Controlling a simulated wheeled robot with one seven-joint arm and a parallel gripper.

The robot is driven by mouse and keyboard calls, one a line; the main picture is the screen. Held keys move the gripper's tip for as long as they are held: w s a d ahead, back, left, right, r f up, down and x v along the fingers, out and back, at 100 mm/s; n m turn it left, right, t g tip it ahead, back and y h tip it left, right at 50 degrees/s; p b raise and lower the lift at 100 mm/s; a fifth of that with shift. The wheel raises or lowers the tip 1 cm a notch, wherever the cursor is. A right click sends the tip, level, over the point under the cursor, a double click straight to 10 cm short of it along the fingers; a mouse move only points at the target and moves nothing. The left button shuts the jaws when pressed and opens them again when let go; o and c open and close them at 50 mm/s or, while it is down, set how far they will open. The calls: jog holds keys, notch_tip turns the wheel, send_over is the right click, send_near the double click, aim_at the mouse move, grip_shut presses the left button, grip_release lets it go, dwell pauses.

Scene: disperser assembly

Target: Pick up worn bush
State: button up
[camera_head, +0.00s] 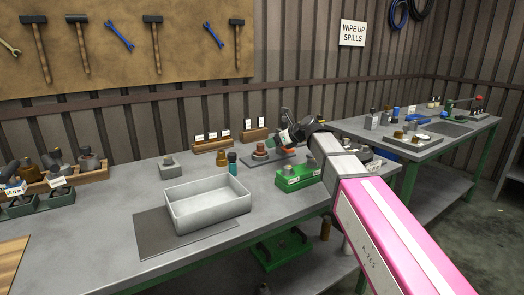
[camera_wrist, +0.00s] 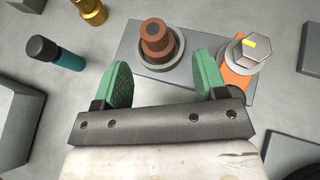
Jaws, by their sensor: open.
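A reddish-brown stepped bush with a dark bore, which looks like the worn bush (camera_wrist: 156,42), stands upright in a round metal seat on a grey plate (camera_wrist: 130,50). In the head view the bush (camera_head: 260,148) is on the bench, left of my gripper (camera_head: 290,138). In the wrist view my gripper (camera_wrist: 164,76) is open and empty. Its two green pads are spread to either side of the bush's line, with the bush just beyond the fingertips and apart from them.
A hex-headed bolt on an orange block (camera_wrist: 240,55) stands on the same plate, close to the right finger. A teal-and-black cylinder (camera_wrist: 56,52) and a brass part (camera_wrist: 90,10) are at left. A white tray (camera_head: 207,212) and green box (camera_head: 297,180) are nearer the front.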

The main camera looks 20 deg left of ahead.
aim_at(262, 145)
jog(key=x, duration=0.7)
jog(key=shift+s+a+r, duration=0.1)
jog(key=shift+s+a, duration=0.15)
jog(key=shift+c, duration=0.4)
jog(key=c, duration=1.1)
